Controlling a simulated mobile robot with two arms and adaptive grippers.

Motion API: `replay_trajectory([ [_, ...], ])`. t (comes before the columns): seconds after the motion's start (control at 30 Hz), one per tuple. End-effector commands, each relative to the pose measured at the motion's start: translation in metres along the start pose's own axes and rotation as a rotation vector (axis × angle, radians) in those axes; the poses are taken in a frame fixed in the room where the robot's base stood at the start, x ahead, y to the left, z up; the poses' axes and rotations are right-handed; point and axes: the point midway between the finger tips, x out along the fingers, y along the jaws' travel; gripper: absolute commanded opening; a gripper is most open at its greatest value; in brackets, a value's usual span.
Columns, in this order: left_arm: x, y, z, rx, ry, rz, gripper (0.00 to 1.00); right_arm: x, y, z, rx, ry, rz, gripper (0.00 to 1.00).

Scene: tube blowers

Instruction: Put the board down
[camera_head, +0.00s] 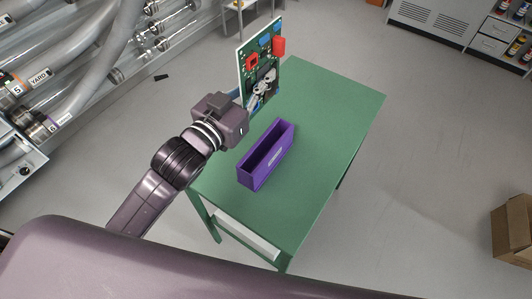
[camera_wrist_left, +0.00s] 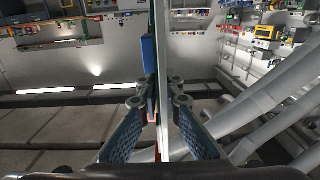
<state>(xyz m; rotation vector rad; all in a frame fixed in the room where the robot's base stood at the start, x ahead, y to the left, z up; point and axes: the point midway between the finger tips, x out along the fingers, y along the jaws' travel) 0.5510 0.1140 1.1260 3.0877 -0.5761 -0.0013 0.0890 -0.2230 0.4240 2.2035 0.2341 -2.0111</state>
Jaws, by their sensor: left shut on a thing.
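The board (camera_head: 264,68) is a green circuit board with red and blue parts on its face. It stands upright at the far left edge of the green table in the head view. My left gripper (camera_head: 262,92) is shut on it at its lower part. In the left wrist view the board (camera_wrist_left: 158,60) shows edge-on as a thin upright strip between the two fingers of the gripper (camera_wrist_left: 161,105). I cannot tell whether its lower edge touches the table. My right gripper is not in view.
The table's right side is clear. Large grey pipes (camera_head: 85,60) and clear tubes fill the left. A cardboard box (camera_head: 513,230) sits on the floor at the right.

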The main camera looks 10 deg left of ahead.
Motion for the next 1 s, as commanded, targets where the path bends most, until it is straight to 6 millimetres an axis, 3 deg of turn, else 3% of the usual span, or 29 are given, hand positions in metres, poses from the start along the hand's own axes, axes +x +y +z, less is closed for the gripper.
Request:
replay_trajectory([
  [0.5,0.001,0.0,0.127,-0.005,-0.005,0.0,0.0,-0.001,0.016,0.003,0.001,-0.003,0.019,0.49],
  [1.0,0.001,0.001,0.19,-0.003,-0.001,0.002,0.0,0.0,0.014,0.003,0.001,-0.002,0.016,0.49],
])
